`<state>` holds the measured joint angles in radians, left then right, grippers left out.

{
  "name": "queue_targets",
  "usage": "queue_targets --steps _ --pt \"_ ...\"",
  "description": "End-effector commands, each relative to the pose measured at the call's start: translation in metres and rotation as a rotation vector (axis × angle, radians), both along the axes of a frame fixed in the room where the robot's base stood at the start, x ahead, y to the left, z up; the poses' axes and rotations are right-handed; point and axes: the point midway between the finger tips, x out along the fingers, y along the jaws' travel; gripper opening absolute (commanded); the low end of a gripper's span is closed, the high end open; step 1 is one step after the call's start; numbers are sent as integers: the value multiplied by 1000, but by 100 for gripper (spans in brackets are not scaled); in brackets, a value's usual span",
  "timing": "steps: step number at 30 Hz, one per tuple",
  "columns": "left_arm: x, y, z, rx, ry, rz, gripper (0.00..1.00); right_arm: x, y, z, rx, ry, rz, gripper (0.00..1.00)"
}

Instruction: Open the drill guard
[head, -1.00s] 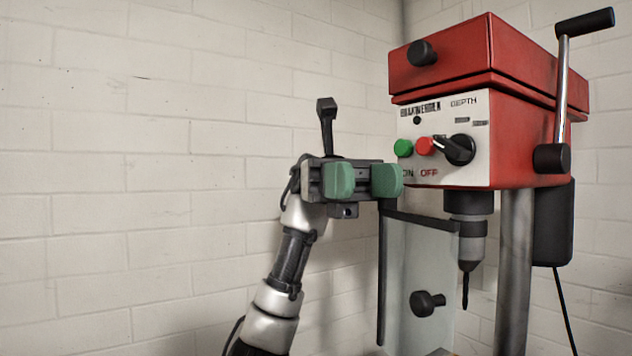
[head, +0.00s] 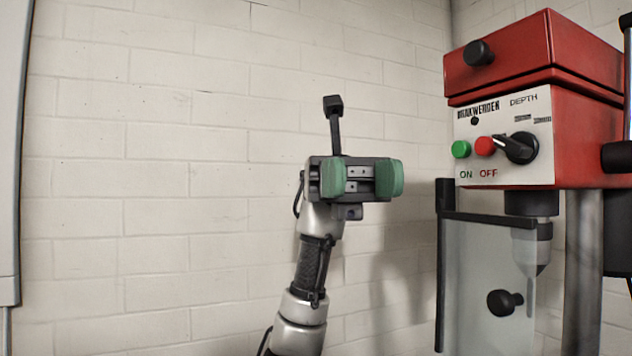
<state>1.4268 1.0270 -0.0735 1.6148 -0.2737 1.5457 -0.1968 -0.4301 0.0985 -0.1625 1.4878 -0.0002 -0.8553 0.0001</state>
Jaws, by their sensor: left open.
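The drill guard (head: 478,285) is a clear panel with a dark frame and a black knob (head: 503,303) at its lower right. It hangs below the red drill press head, and the chuck and bit (head: 530,255) show through it. My left gripper (head: 362,178) has green finger pads, spread apart with nothing between them. It is left of the guard, about level with its top, and apart from it. My right gripper is not in view.
The red drill press head (head: 545,60) carries a control panel with a green ON button (head: 461,149), a red OFF button (head: 485,146) and a depth dial (head: 521,148). A metal column (head: 583,270) stands behind the guard. A white brick wall backs the free room at left.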

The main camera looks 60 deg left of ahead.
Motion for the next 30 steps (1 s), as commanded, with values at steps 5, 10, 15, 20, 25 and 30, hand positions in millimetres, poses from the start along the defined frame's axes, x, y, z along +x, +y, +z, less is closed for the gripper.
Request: queue_targets --steps 5,10,15,20,25,30 --pt "-13 4 -1 0 -1 1 49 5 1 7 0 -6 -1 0" --pt "-24 7 -1 0 -1 1 49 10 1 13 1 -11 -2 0" --pt "-36 10 0 0 -1 1 49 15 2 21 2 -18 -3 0" --pt "-44 12 0 0 0 1 49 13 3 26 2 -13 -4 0" --pt "-47 13 0 0 0 0 49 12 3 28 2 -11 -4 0" --pt "-47 13 0 0 0 0 49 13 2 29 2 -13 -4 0"
